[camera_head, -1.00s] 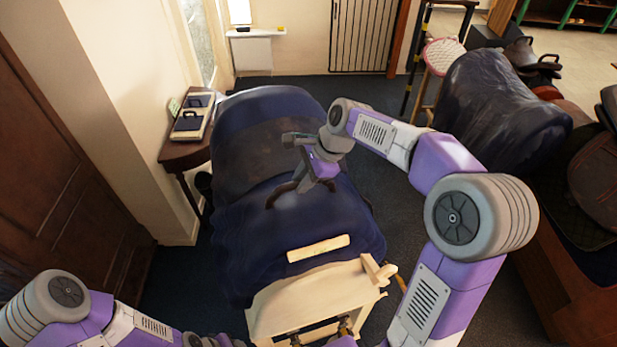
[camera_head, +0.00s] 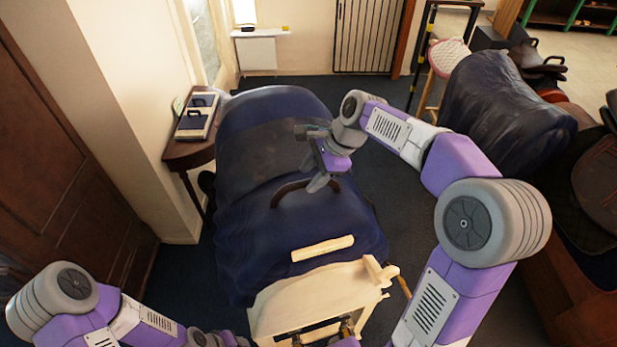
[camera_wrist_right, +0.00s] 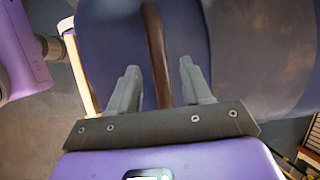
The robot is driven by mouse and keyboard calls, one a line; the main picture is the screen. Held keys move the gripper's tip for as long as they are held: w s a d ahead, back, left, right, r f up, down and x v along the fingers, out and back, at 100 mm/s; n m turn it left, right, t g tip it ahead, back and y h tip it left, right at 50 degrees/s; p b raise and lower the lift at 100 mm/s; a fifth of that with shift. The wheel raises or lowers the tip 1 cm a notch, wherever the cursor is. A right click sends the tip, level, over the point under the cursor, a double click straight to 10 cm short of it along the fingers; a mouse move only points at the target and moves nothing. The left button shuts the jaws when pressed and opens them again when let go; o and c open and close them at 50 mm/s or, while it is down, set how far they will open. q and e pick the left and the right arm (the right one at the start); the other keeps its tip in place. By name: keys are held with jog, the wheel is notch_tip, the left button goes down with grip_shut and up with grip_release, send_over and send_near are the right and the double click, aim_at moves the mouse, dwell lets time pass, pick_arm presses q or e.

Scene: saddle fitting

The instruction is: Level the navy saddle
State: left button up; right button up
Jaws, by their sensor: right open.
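The navy saddle (camera_head: 340,228) is a broad dark blue form in the middle of the head view, with a brown curved bar (camera_head: 292,190) arching across its top. A pale wooden strip (camera_head: 322,248) lies on its near end. My right gripper (camera_head: 318,184) is at the right part of the bar, pointing down. In the right wrist view the gripper (camera_wrist_right: 160,88) is open, and the brown bar (camera_wrist_right: 156,45) runs between its two fingers with gaps on both sides.
A pale wooden stand (camera_head: 300,297) is at the near end of the saddle. A small side table (camera_head: 184,152) with a case stands to the left. A dark covered form (camera_head: 500,105) is on the right. Dark carpet lies clear between them.

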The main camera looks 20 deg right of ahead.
jog(key=shift+v, duration=2.75)
